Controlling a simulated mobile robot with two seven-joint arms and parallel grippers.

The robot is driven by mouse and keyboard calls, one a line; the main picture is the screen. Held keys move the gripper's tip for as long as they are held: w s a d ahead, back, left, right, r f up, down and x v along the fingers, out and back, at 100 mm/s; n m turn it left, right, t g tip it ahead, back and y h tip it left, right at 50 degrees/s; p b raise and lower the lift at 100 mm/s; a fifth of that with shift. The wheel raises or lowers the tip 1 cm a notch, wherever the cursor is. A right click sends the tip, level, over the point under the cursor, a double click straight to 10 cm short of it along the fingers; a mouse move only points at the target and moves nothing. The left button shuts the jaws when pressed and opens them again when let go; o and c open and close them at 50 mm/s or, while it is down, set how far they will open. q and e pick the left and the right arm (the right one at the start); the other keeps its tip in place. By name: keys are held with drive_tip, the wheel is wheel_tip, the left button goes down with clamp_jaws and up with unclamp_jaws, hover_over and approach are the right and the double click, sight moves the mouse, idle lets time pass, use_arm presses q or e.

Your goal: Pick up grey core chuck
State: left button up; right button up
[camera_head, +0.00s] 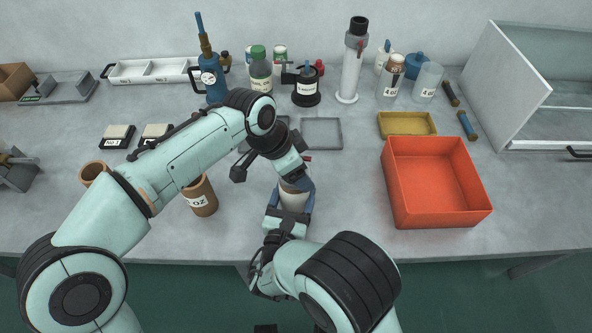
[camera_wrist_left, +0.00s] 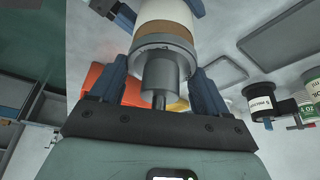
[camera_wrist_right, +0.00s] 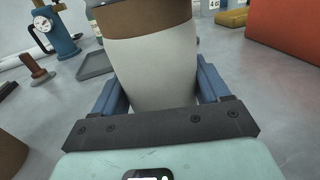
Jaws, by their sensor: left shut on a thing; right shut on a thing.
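The grey core chuck (camera_wrist_left: 160,75) is a stepped metal cylinder with a wider flange, in the left wrist view. It sits against the end of a white cup-shaped piece with a brown band (camera_wrist_right: 150,70). My left gripper (camera_wrist_left: 160,88) is shut on the chuck, with blue fingers on both sides of its flange. My right gripper (camera_wrist_right: 160,90) is shut around the white body of the cup piece. In the head view the cup piece (camera_head: 293,199) is between both grippers above the front of the bench, and my left gripper hides the chuck.
An orange bin (camera_head: 438,182) stands to the right, with a yellow tray (camera_head: 407,124) behind it. A brown pot labelled OZ (camera_head: 201,197) stands left of the grippers. A flat grey tray (camera_head: 322,133) lies behind them. Bottles and tools line the back.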

use_arm(q)
wheel_tip(320, 180, up, 18)
idle(0.5)
idle(0.3)
use_arm(e)
drive_tip(key=o, duration=1.1)
drive_tip(key=v, duration=1.2)
